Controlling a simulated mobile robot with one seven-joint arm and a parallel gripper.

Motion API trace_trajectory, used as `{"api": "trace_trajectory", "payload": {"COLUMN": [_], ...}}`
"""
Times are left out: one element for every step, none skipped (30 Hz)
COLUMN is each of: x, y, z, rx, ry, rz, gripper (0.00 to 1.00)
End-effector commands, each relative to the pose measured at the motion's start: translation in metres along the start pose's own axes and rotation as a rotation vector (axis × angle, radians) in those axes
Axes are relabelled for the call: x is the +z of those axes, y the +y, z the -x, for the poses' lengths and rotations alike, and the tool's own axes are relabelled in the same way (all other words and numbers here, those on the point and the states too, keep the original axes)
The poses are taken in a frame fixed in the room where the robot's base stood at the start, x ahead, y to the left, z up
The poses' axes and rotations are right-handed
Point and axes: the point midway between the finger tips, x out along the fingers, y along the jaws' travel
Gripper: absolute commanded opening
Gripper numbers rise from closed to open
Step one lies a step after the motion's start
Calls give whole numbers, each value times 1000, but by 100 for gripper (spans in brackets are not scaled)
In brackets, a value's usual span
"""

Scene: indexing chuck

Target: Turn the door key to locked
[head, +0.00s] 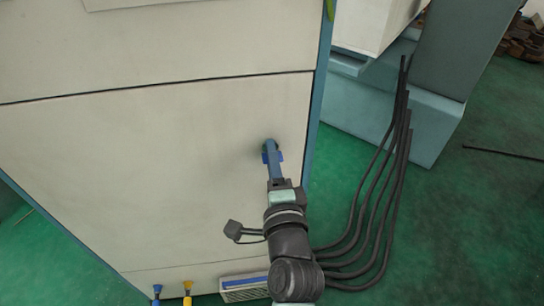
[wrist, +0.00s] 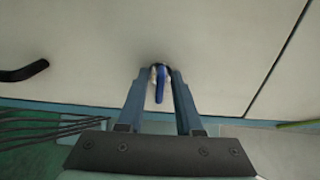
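The door key (wrist: 159,85) is a small bright blue piece in a dark round lock on the pale panel, seen in the wrist view between my gripper's fingers. In the head view the dark lock (head: 269,143) shows on the panel, and bright blue (head: 281,156) sticks out beside my fingers. My gripper (wrist: 161,72) has its two blue-grey fingers on either side of the key, tips close to the panel. A gap appears between the key and each finger, so it looks open around the key. In the head view my gripper (head: 271,152) hides most of the key.
The pale cabinet panel (head: 130,180) has a dark seam across it. A black handle (wrist: 25,72) is on the panel at the left of the wrist view. Black cables (head: 375,195) hang at the right. Blue and yellow fittings (head: 187,288) and a vent (head: 243,283) sit low.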

Motion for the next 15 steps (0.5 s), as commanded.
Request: {"api": "trace_trajectory", "payload": {"x": [0, 0, 0, 0, 0, 0, 0, 0, 0, 0, 0, 0, 0, 0, 0], "y": [0, 0, 0, 0, 0, 0, 0, 0, 0, 0, 0, 0, 0, 0, 0], "z": [0, 0, 0, 0, 0, 0, 0, 0, 0, 0, 0, 0, 0, 0, 0], "rx": [0, 0, 0, 0, 0, 0, 0, 0, 0, 0, 0, 0, 0, 0, 0], "ry": [0, 0, 0, 0, 0, 0, 0, 0, 0, 0, 0, 0, 0, 0, 0], "rz": [0, 0, 0, 0, 0, 0, 0, 0, 0, 0, 0, 0, 0, 1, 3], "gripper": [23, 18, 11, 5, 0, 0, 0, 0, 0, 0, 0, 0, 0, 0, 0]}}
